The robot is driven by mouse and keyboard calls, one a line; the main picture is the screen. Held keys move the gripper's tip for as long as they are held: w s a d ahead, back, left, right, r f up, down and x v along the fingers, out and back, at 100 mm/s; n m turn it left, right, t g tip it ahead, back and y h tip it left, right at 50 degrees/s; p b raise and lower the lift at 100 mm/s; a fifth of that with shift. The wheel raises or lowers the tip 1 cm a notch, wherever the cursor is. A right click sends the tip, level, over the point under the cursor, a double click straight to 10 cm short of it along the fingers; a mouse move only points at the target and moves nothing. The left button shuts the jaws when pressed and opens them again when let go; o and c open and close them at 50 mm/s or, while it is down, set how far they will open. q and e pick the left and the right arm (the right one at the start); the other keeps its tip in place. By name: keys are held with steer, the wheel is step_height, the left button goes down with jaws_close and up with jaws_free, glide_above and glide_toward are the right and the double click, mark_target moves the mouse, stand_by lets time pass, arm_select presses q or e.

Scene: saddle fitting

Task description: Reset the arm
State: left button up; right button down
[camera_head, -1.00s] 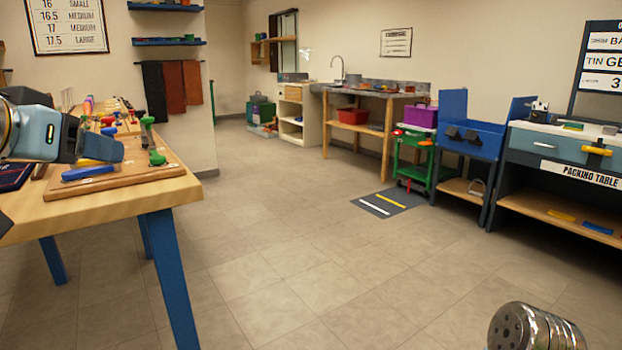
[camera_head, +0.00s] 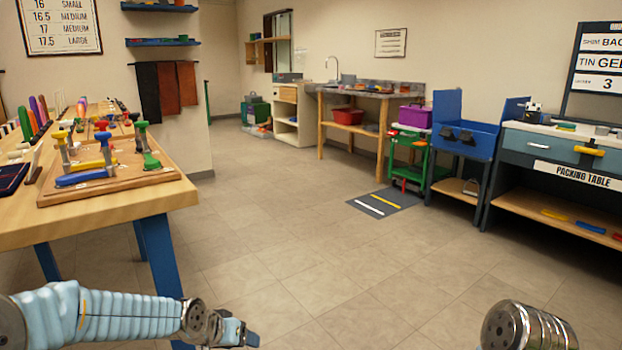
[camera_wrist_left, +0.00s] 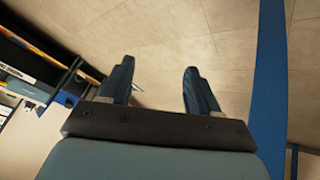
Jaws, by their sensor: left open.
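My left arm comes in low from the left in the head view, below and in front of the wooden workbench (camera_head: 120,217). My left gripper (camera_head: 250,338) is at the bottom of that view, over the floor. In the left wrist view its two dark fingers (camera_wrist_left: 158,82) stand apart with only floor between them, so it is open and empty. Of my right arm only a round metal part shows at the bottom right of the head view; its gripper is out of sight.
A wooden board (camera_head: 120,180) with blue, yellow, red and green handled tools lies on the bench. A blue bench leg (camera_head: 160,255) stands near my left arm. The packing table (camera_head: 575,175), a green cart (camera_head: 409,160) and a floor mat (camera_head: 385,204) are farther off. The middle floor is clear.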

arm_select(q)
steer(key=s+d+f+n+g, duration=0.1)
steer(key=s+d+f, duration=0.1)
steer(key=s+f, duration=0.5)
steer(key=s+d+f+g, duration=0.15)
steer(key=s+f, duration=0.25)
steer(key=f, duration=0.7)
steer(key=s+f+g, duration=0.1)
steer(key=s+f, duration=0.3)
steer(key=s, duration=0.2)
steer(key=s+d+f+n+g, duration=0.1)
steer(key=s+f, duration=0.3)
steer(key=s, duration=0.3)
steer(key=shift+f+n+g+p, duration=0.15)
steer(key=shift+n+g+p, duration=0.15)
steer(key=shift+g+p, duration=0.05)
